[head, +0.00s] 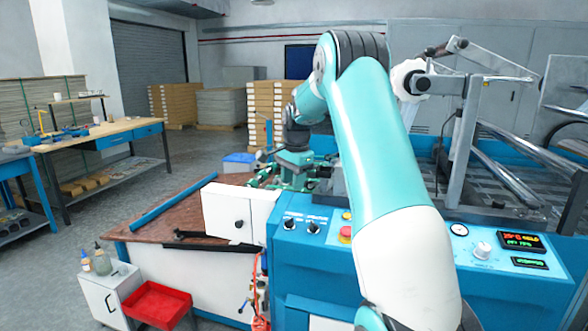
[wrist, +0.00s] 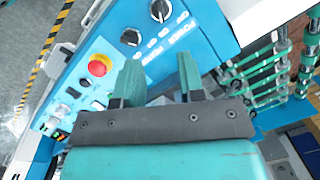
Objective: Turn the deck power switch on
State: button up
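Two black rotary switches are on the blue control panel (head: 300,242): a left one (head: 289,224) and a right one (head: 313,227). In the wrist view two dark knobs, an upper one (wrist: 160,10) and a lower one (wrist: 130,37), show on the panel with lettering beside them. The lettering seems to include "POWER", but I cannot tell which knob is the deck power switch or how it is set. My gripper (wrist: 160,78) has its two green fingers apart with nothing between them. In the head view it hangs above and behind the panel, apart from the switches.
A red emergency button (head: 345,234) on yellow sits right of the switches, partly beside my arm. A white box (head: 228,212) stands left of the panel. Green rollers (wrist: 265,75) lie right in the wrist view. A gauge (head: 459,230) and display (head: 521,240) are farther right.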

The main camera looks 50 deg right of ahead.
jog(key=shift+s+r, duration=0.15)
jog(key=shift+r, duration=1)
jog(key=shift+s+r, duration=0.1)
jog(key=shift+r, duration=1.05)
jog(key=s+a+r+n+y, duration=0.1)
jog(key=s+a+n, duration=0.2)
jog(key=a+n, duration=0.85)
jog(key=s+a+r+n+y, duration=0.1)
jog(key=s+a+n, duration=0.2)
jog(key=a, duration=1.7)
jog(key=s+a+f+n+y, duration=0.1)
jog(key=s+a+n, duration=0.5)
jog(key=s, duration=0.3)
jog(key=s+a+f+n+g+y, duration=0.1)
jog(key=s+a+f+n, duration=0.1)
jog(key=s+a+n, duration=0.4)
jog(key=s+a, duration=0.2)
jog(key=s, duration=0.2)
jog(key=shift+s+a, duration=0.15)
jog(key=shift+a, duration=0.15)
